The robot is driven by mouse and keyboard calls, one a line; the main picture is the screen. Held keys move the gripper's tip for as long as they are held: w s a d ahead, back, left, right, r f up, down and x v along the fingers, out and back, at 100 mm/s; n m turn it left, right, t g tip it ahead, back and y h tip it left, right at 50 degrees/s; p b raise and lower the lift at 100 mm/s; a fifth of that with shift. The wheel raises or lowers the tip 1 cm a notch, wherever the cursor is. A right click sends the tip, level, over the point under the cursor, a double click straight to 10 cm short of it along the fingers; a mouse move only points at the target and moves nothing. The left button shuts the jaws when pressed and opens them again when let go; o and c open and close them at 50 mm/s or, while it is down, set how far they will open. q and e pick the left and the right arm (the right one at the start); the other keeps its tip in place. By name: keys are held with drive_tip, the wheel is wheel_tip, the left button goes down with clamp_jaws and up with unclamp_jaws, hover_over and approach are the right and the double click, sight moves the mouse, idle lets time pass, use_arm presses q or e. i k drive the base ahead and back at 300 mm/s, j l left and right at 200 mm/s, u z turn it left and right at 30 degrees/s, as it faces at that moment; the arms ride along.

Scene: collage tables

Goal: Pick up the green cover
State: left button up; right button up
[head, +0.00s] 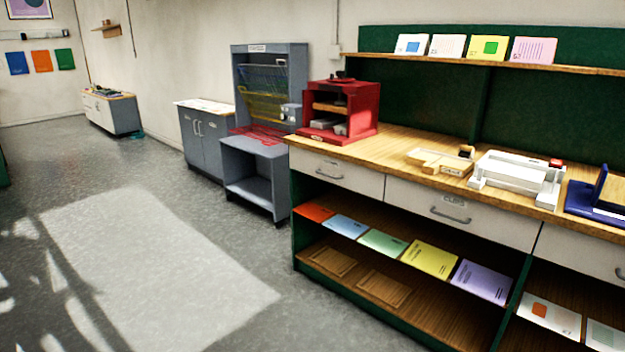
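A pale green cover (384,243) lies flat on the upper open shelf under the wooden counter, right of the middle of the head view. It is in a row between a light blue cover (346,227) on its left and a yellow cover (430,258) on its right. An orange cover (314,212) and a purple cover (482,281) lie at the row's ends. Neither of my grippers is in view.
Closed drawers (450,207) sit above the shelf. The counter (400,143) holds a red cabinet (345,108), a white device (515,177) and a blue device (598,197). A grey rack (268,100) stands left. The floor (150,270) in front is clear.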

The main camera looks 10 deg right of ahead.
sight(385, 243)
drive_tip(key=i+j+z, duration=0.2)
drive_tip(key=i, duration=1.2)
drive_tip(key=i+z, duration=0.2)
drive_tip(key=i, duration=0.6)
drive_tip(key=i+j+z, duration=0.15)
drive_tip(key=i, duration=0.6)
